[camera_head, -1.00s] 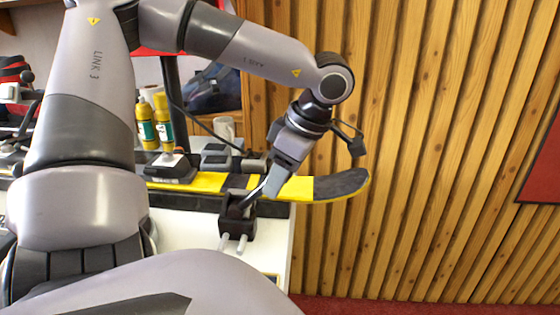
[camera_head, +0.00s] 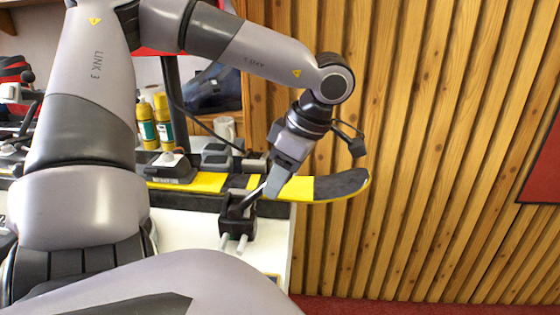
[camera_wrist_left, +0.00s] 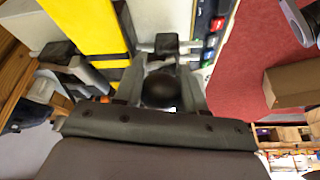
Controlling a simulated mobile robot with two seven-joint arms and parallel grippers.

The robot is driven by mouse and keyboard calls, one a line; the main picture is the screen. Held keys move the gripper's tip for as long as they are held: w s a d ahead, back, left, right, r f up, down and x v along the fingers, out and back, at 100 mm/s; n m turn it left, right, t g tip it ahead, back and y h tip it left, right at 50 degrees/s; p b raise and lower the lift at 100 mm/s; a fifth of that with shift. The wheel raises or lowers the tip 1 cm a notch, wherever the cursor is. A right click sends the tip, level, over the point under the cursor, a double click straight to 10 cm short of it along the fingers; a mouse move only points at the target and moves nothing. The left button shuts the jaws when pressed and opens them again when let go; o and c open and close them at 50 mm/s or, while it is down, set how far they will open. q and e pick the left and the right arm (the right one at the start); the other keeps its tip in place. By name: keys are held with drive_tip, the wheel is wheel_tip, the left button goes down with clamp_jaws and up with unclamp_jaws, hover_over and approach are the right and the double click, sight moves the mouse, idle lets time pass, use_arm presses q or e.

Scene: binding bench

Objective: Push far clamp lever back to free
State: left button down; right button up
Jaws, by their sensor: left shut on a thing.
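The far clamp (camera_head: 238,222) is a black block with two pale pins, mounted at the front side of the bench near its right end. Its lever leans up to the right toward my left gripper (camera_head: 268,188). In the left wrist view the clamp (camera_wrist_left: 166,44) shows above the fingers, and the lever's round dark knob (camera_wrist_left: 160,90) lies between them. My left gripper (camera_wrist_left: 160,92) is shut on the knob. The yellow and black ski (camera_head: 207,182) lies along the bench behind the clamp. The fingertips partly hide the lever.
A grey and black device (camera_head: 170,168) stands on the ski's left side. Yellow bottles (camera_head: 163,120) and a white mug (camera_head: 224,129) stand behind. The slatted wood wall (camera_head: 430,150) rises at the right. The white bench top (camera_head: 190,232) is clear left of the clamp.

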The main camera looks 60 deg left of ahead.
use_arm(q)
drive_tip(key=shift+w+a, duration=0.35)
drive_tip(key=c, duration=0.7)
unclamp_jaws()
drive_tip(key=shift+w+a, duration=0.1)
drive_tip(key=shift+w+a+f, duration=0.1)
drive_tip(key=shift+w+f, duration=0.05)
